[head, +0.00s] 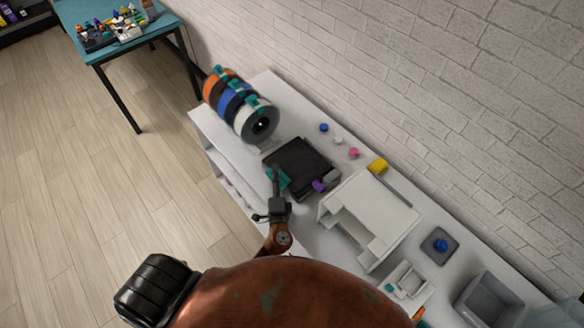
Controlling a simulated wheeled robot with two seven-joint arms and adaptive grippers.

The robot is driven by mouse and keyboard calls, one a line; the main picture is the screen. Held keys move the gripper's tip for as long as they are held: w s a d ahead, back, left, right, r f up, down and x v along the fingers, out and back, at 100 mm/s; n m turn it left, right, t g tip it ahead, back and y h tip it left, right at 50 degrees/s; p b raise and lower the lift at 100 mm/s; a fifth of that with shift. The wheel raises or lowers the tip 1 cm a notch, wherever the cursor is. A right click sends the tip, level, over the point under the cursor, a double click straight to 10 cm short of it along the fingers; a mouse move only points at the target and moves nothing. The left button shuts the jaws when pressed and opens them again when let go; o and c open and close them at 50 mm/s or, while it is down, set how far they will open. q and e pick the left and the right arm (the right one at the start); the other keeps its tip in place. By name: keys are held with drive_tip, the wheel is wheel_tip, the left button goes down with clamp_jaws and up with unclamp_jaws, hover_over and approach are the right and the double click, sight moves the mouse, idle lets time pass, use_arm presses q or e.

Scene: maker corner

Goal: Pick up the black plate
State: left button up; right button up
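The black plate (303,160) is a dark, flat square lying on the white shelf-top, near its left front edge. My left gripper (276,174) reaches up from below to the plate's front-left edge. Its fingers look narrow and dark from this angle, and whether they are apart or closed on the edge is not clear. A small teal piece (283,181) shows beside the fingertips at the plate's edge. A purple piece (319,186) and a grey block (332,177) sit at the plate's near-right corner. My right gripper is not in view.
Orange, blue and white spools (240,104) stand behind the plate to the left. A white open-framed box (368,212) stands close on its right. A grey bin (488,300) is farther right.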

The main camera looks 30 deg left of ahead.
use_arm(q)
clamp_jaws()
idle(0.3)
wheel_tip(320, 180, up, 10)
drive_tip(key=shift+r+p, duration=0.1)
drive_tip(key=shift+p, duration=0.8)
